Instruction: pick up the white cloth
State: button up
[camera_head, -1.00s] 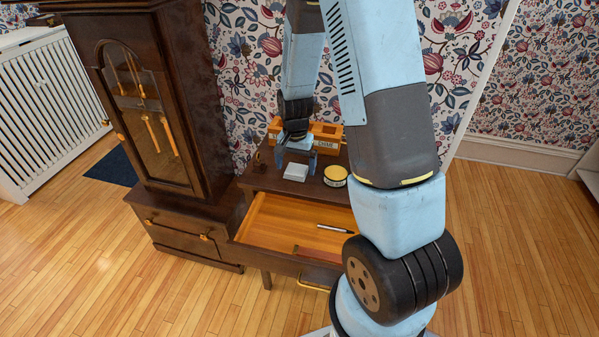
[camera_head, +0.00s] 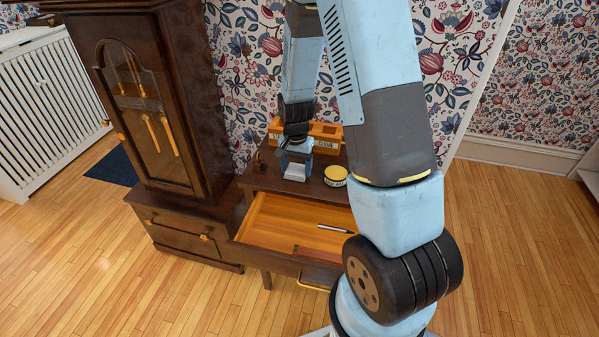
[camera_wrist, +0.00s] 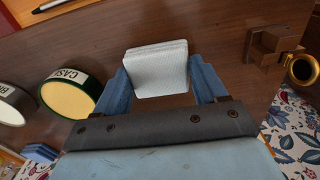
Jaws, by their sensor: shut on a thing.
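The white cloth is a small folded pad. In the wrist view the white cloth (camera_wrist: 157,68) lies between the two blue fingers of my gripper (camera_wrist: 160,85), which are shut on its sides. In the head view the cloth (camera_head: 295,174) shows as a small pale patch under my gripper (camera_head: 296,165), at the top of the dark wooden table. I cannot tell whether the cloth still touches the tabletop.
A yellow-topped round tin (camera_head: 335,176) stands right of the gripper. An orange wooden box (camera_head: 313,139) stands behind it. An open drawer (camera_head: 275,226) in front holds a pen (camera_head: 335,229). A dark clock case (camera_head: 150,110) rises at the left.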

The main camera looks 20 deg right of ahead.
aim_at(296, 169)
jog(key=shift+r, duration=0.45)
notch_tip(296, 169, up, 2)
jog(key=shift+r, duration=0.25)
jog(key=shift+s+a+r, duration=0.75)
jog(key=shift+s+r, duration=0.85)
jog(key=shift+s, duration=0.6)
jog(key=shift+s+a+r, duration=0.75)
jog(key=shift+s+r, duration=0.85)
jog(key=shift+s, duration=0.65)
jog(key=shift+s+a+r, duration=0.75)
jog(key=shift+s+r, duration=0.85)
jog(key=shift+s, duration=0.6)
